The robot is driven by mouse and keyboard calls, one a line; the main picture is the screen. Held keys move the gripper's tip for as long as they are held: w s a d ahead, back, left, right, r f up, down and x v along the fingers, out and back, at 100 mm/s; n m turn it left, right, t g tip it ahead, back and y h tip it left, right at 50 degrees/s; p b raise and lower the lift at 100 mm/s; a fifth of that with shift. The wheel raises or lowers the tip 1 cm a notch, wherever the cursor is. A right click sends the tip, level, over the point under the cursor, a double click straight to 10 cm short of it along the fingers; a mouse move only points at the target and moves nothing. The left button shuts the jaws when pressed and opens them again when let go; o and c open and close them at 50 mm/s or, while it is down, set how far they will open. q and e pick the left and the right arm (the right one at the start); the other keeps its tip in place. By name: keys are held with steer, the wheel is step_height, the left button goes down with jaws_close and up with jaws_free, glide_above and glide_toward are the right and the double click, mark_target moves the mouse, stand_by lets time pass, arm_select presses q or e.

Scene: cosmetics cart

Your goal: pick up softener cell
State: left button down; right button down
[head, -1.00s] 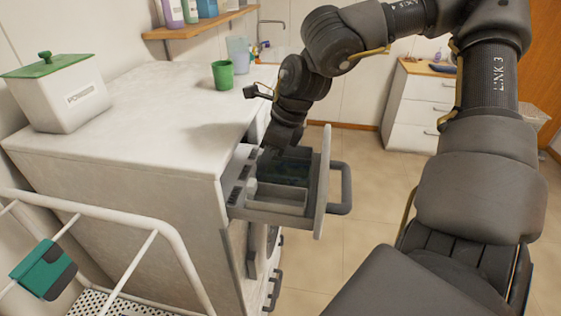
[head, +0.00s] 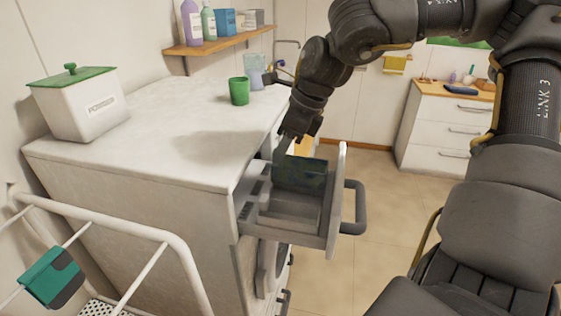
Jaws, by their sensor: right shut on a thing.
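The softener cell (head: 302,174) is a dark blue-green box-like insert at the far side of a pulled-out drawer (head: 338,210) in the head view. Its top edge stands at about the drawer's rim or slightly above it. My right gripper (head: 284,146) reaches down from above at the cell's left end and is shut on it. The fingertips are small and partly hidden, so the exact contact is unclear. The grey front compartment of the drawer (head: 284,228) looks empty. My left gripper is not in view.
The drawer's grey handle (head: 354,207) juts to the right. The white machine's top (head: 160,130) holds a green cup (head: 239,91) and a green-lidded box (head: 85,105). A white rack (head: 110,222) stands front left. Floor is clear right of the drawer.

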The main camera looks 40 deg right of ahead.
steer(key=w+d+r+b, duration=0.2)
steer(key=w+d+r, duration=0.3)
steer(key=d+r, duration=0.3)
steer(key=d, duration=0.3)
steer(key=shift+d+f, duration=0.1)
